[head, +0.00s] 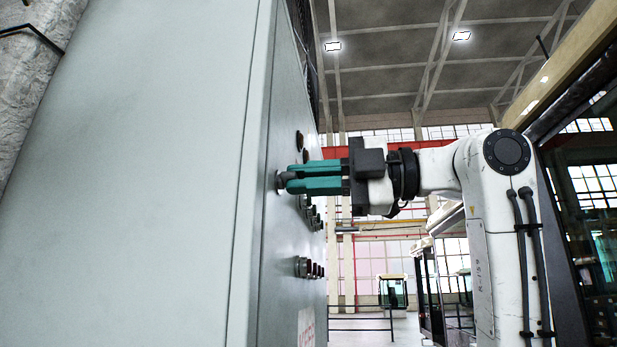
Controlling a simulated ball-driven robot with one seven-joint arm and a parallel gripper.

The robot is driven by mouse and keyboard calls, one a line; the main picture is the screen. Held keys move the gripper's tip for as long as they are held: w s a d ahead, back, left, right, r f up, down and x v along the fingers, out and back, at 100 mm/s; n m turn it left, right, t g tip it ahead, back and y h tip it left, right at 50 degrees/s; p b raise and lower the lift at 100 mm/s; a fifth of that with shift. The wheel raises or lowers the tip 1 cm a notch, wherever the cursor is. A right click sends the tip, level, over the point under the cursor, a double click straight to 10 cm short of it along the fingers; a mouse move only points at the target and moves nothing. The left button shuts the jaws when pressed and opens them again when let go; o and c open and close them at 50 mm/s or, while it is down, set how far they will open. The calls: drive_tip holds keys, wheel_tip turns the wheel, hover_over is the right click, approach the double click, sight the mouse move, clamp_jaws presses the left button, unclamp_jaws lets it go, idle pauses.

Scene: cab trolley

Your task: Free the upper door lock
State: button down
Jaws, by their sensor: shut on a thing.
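The tall pale grey cabinet (150,180) fills the left of the head view. The upper door lock (280,182) looks like a small round dark metal piece on the cabinet's narrow face, which I see at a steep angle. My gripper (290,178) comes from the right, level, with its two teal fingers pointing left. The fingers are shut on the lock, one above the other as I see them. The fingertips hide part of the lock, so I cannot tell how far it is turned.
Several buttons or knobs stick out of the same face, some by my fingers and a lower row (308,267) further down. A dark cab with a yellow top edge (580,50) stands at the right, close behind my arm. Railings (362,318) and another cab (393,291) are further back.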

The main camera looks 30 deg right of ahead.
drive_tip(key=shift+n, duration=0.6)
drive_tip(key=c, duration=1.2)
unclamp_jaws()
drive_tip(key=b+v, duration=0.3)
drive_tip(key=v, duration=0.7)
drive_tip(key=shift+s+d, duration=0.25)
drive_tip(key=shift+d, duration=0.05)
